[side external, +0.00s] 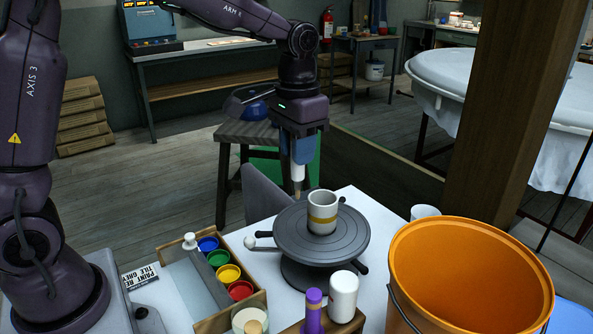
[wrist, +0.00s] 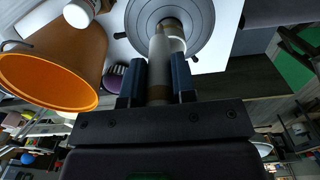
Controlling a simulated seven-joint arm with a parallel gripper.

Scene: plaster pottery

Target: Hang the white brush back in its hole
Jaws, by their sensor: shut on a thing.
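My gripper (side external: 297,162) points down beyond the banding wheel (side external: 287,240), beside and slightly above the banded cup. It is shut on a pale brush (side external: 297,174) with a brownish lower end. In the wrist view the brush (wrist: 158,62) lies between my two fingers and its far end overlaps the cup's outline; I cannot tell whether they touch. The cup (side external: 322,222), white with a tan band, stands upright on the wheel. A wooden block (side external: 349,326) at the front holds an upright purple-handled thing (side external: 313,306) and a white cylinder (side external: 343,292). No empty hole is clearly visible.
A wooden box (side external: 256,306) with blue, green, yellow and red paint pots stands left of the wheel. A large orange bucket (side external: 470,262) stands at the right, with a white cup (side external: 424,211) behind it. A wooden post (side external: 508,120) rises behind.

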